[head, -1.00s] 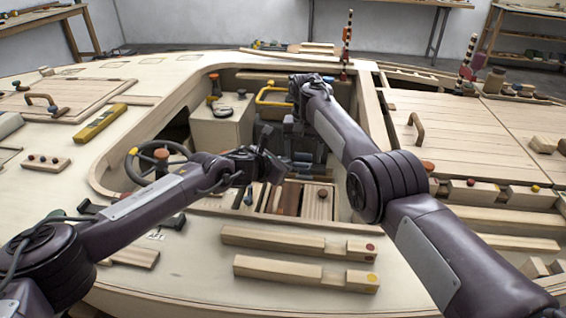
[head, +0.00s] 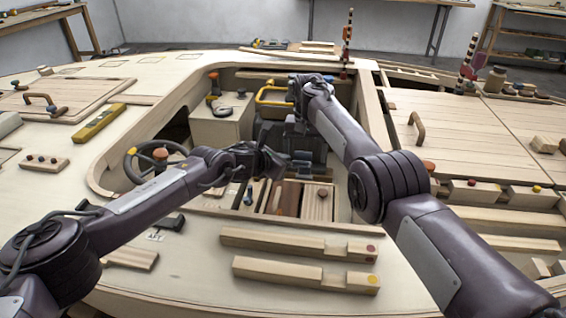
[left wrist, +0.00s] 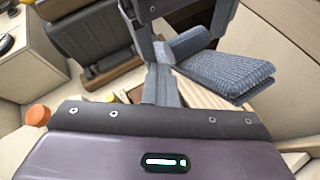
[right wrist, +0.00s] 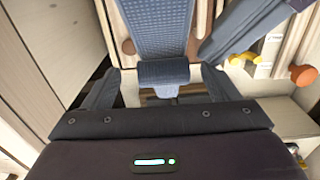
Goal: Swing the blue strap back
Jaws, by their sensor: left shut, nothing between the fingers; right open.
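The blue woven strap (right wrist: 160,28) shows in the right wrist view, with a thick rolled end (right wrist: 163,72). My right gripper (right wrist: 160,92) is open, its fingers on either side of that end; I cannot tell whether they touch it. In the head view my right gripper (head: 300,85) is above the cockpit well, and the strap is mostly hidden. My left gripper (head: 272,160) is shut and empty, lower in the well. In the left wrist view its closed fingers (left wrist: 162,85) are left of a blue-grey woven piece (left wrist: 230,74), apparently the strap.
The cockpit well has wooden walls, a steering wheel (head: 155,160), a yellow-rimmed tray (head: 272,102) and a pale box (head: 220,125). Notched wooden bars (head: 300,244) lie on the front deck. A hatch with a handle (head: 416,130) is at right.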

